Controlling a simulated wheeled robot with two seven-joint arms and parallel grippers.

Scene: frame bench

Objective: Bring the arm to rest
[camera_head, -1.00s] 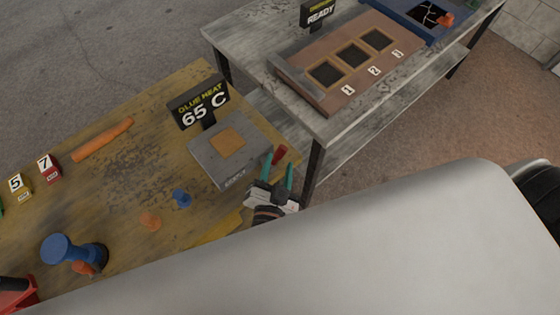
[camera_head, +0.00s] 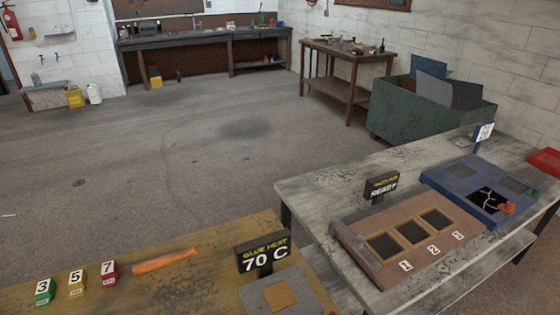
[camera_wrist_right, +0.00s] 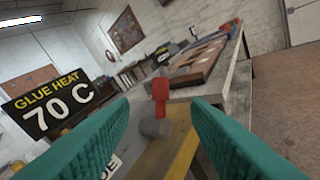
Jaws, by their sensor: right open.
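My right gripper (camera_wrist_right: 158,103) shows in the right wrist view as two teal fingers spread well apart. Nothing is gripped between them. A red knob or handle (camera_wrist_right: 160,88) with a grey cylindrical part (camera_wrist_right: 156,127) shows beyond the gap between the fingers; I cannot tell its exact distance. Neither gripper shows in the head view. The glue heater (camera_head: 254,301), a grey block with an orange square on top, is cut by the bottom edge of the head view. Its sign (camera_head: 263,256) reads 70 C, and the sign also shows in the right wrist view (camera_wrist_right: 58,103).
The yellow bench (camera_head: 200,285) holds an orange stick (camera_head: 165,261) and number blocks 3 (camera_head: 44,291), 5 (camera_head: 76,284) and 7 (camera_head: 109,272). The grey table (camera_head: 320,190) carries a brown tray (camera_head: 360,235), a READY sign (camera_head: 382,187) and a blue frame (camera_head: 463,178). Open floor lies behind.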

